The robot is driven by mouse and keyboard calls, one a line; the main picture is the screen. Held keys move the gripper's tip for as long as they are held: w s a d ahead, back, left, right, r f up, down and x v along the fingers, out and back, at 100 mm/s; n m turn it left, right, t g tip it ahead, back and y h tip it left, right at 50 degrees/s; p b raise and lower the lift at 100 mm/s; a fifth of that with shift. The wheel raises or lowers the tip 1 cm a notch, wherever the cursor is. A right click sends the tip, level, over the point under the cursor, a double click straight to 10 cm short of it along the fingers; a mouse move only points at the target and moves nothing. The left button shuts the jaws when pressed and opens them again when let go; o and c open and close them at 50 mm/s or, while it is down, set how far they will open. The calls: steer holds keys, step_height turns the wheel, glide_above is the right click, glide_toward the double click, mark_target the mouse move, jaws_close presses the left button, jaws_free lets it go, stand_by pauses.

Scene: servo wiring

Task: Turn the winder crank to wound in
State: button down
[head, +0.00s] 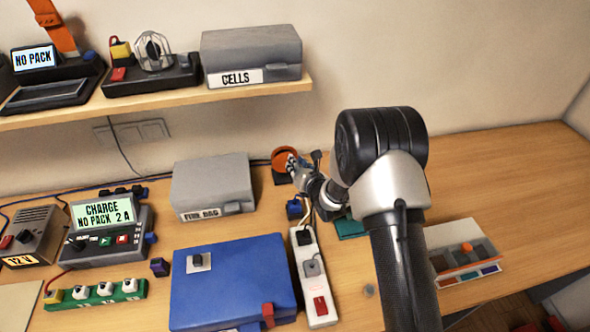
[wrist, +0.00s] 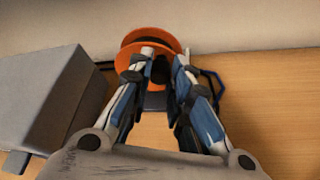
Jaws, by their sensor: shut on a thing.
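The winder (head: 285,160) is an orange reel on a dark base at the back of the desk, against the wall. In the wrist view the orange reel (wrist: 130,52) stands straight ahead, between and behind my fingertips. My gripper (head: 296,165) is at the front of the reel, and its two blue and grey fingers (wrist: 164,66) reach up to it. The fingers are shut on a dark part at the reel's middle, which looks like the crank. The fingers hide most of it, so I cannot tell its angle.
A grey box labelled FIRE BAG (head: 212,187) stands left of the winder. A white power strip (head: 314,275) and a blue case (head: 233,285) lie nearer. A shelf (head: 160,105) overhangs the back left. The desk right of my arm is mostly clear.

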steer(key=shift+w+d+f+m+y+b, duration=0.1)
steer(key=shift+d+f+m+y+b, duration=0.25)
steer(key=shift+b, duration=0.5)
steer(key=shift+s+a+f+m+y+b, duration=0.1)
steer(key=shift+m+y+b, duration=0.15)
steer(key=shift+m+b, duration=0.45)
steer(key=shift+w+d+f+m+y+b, duration=0.1)
steer(key=shift+d+f+m+y+b, duration=0.2)
steer(key=shift+b, duration=0.65)
steer(key=shift+a+r, duration=0.1)
steer(key=shift+r, duration=0.05)
steer(key=c, duration=1.5)
jaws_free()
steer(key=shift+o, duration=0.2)
steer(key=v, duration=1.2)
